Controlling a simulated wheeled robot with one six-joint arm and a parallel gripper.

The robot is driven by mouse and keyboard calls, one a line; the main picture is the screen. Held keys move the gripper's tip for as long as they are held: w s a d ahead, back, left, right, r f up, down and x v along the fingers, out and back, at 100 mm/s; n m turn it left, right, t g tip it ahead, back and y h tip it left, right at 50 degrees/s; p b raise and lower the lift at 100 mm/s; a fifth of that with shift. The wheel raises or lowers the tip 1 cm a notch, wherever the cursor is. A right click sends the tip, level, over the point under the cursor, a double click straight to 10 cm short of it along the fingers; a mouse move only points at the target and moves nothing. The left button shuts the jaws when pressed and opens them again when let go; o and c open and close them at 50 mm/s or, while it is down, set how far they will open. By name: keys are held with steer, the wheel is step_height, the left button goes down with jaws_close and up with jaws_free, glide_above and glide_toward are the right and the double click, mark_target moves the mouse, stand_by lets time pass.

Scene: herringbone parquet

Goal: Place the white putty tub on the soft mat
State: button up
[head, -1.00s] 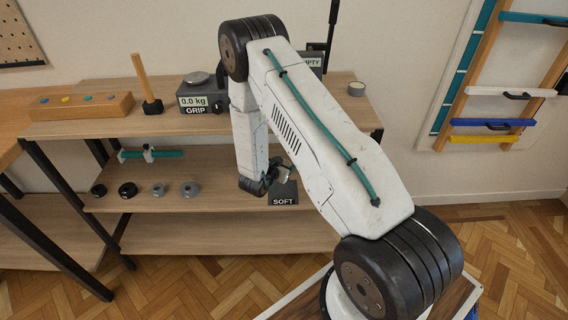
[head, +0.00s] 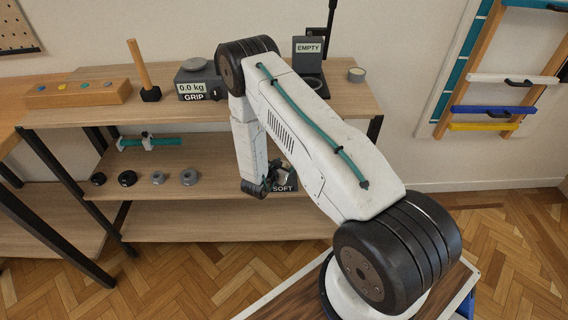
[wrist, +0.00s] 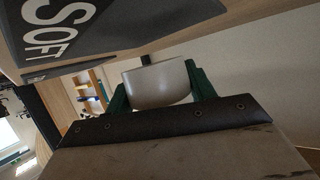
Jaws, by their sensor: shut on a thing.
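The white putty tub (wrist: 158,86) is held between the two green fingers of my gripper (wrist: 160,80) in the wrist view. The dark soft mat (wrist: 75,30), lettered SOFT, fills the upper left of that view, beside the tub and apart from it in the picture. In the head view the mat (head: 285,188) lies on the middle shelf, partly covered by my arm. My gripper (head: 279,174) shows small there, just above the SOFT lettering. The tub is hard to make out in the head view. I cannot tell its exact height over the mat.
The middle shelf (head: 215,205) has bare wood left of the mat, with several dark and grey rings (head: 128,178) farther left. A teal bar (head: 165,142) lies behind them. The top shelf (head: 130,110) above holds a scale (head: 196,80), a mallet (head: 150,92) and a small tin (head: 356,75).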

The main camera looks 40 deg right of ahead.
steer(key=o, duration=1.4)
steer(key=shift+r, duration=0.1)
steer(key=shift+r, duration=4.9)
steer(key=v, duration=0.8)
